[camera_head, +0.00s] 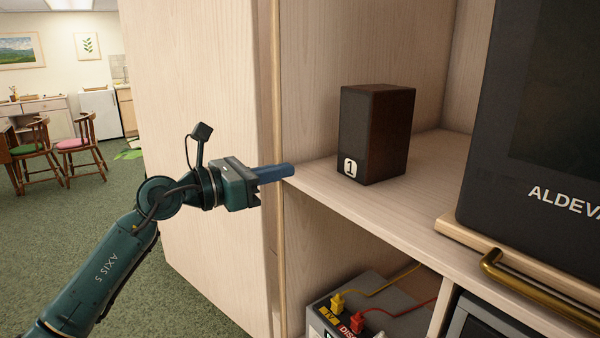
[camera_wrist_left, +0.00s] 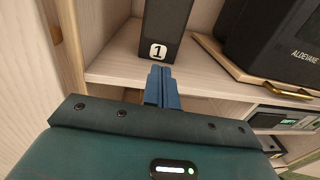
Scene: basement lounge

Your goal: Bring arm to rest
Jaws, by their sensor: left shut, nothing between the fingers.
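My left arm (camera_head: 110,265) reaches in from the left in the head view. Its left gripper (camera_head: 290,170) is shut and empty, its blue fingers pointing right at the front left edge of the cabinet shelf (camera_head: 420,205). In the left wrist view the closed fingers of the left gripper (camera_wrist_left: 162,72) point toward the shelf and a dark speaker box (camera_wrist_left: 165,25). The fingers look apart from the box. My right gripper is not in view.
The dark box marked 1 (camera_head: 375,135) stands upright on the shelf. A black ALDEVANE set (camera_head: 540,120) is to its right, above a brass handle (camera_head: 535,285). A device with yellow and red plugs (camera_head: 365,310) sits below. Chairs (camera_head: 80,145) stand far left; green carpet is open.

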